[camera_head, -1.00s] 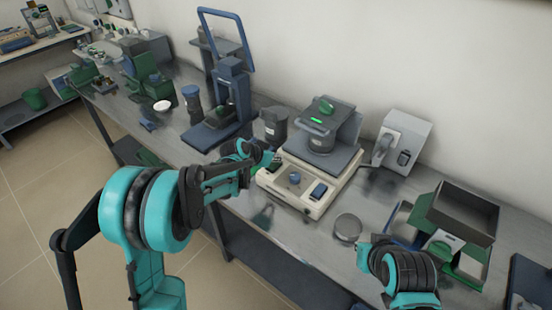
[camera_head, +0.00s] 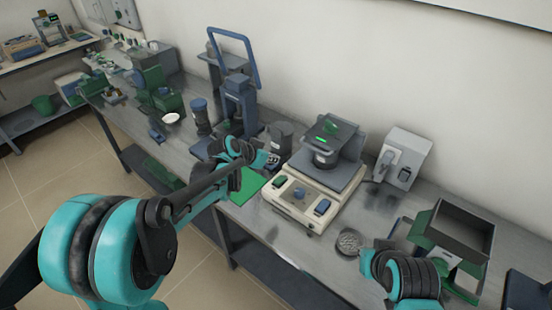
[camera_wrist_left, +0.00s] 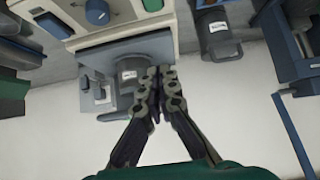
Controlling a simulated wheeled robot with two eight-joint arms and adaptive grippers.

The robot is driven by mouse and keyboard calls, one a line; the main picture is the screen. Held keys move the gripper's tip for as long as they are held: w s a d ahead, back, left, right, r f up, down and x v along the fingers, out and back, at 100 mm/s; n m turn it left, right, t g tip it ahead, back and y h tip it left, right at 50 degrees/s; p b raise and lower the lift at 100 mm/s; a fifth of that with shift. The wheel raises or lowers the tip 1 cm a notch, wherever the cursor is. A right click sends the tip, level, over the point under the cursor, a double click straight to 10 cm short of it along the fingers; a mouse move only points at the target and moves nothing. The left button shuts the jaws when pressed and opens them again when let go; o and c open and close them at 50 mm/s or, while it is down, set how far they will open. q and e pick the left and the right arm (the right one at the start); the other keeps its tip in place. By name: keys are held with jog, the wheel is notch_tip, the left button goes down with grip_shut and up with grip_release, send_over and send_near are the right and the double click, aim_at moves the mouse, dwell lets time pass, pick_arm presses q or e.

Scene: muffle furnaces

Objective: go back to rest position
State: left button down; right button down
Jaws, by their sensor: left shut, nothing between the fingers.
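My left arm comes in from the lower left. Its gripper (camera_head: 268,160) is small in the head view, over the bench in front of the dark canister and left of the beige instrument. In the left wrist view the two dark fingers (camera_wrist_left: 160,78) are together, with nothing between them. My right arm shows only as a teal and black section at the lower right of the head view; its fingers do not show.
The beige instrument (camera_head: 303,205) stands mid-bench. A dark canister (camera_head: 279,137) and a blue-framed stand (camera_head: 239,98) are close to my left gripper. A green mat (camera_head: 246,186) lies below it. A grey-green box (camera_head: 455,234) is at right. The floor at left is open.

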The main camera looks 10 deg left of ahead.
dwell(0.5)
pick_arm(q)
jog(key=s+a+n+y, duration=0.1)
jog(key=s+a+n, duration=0.1)
jog(key=s, duration=0.8)
jog(key=s+a+n+y, duration=0.2)
jog(key=s+a, duration=0.2)
jog(key=s, duration=0.6)
jog(key=s+a+n+y, duration=0.2)
jog(key=s+a, duration=0.1)
jog(key=s, duration=0.8)
jog(key=shift+a+r+n+g, duration=0.3)
jog(key=shift+a+g, duration=0.1)
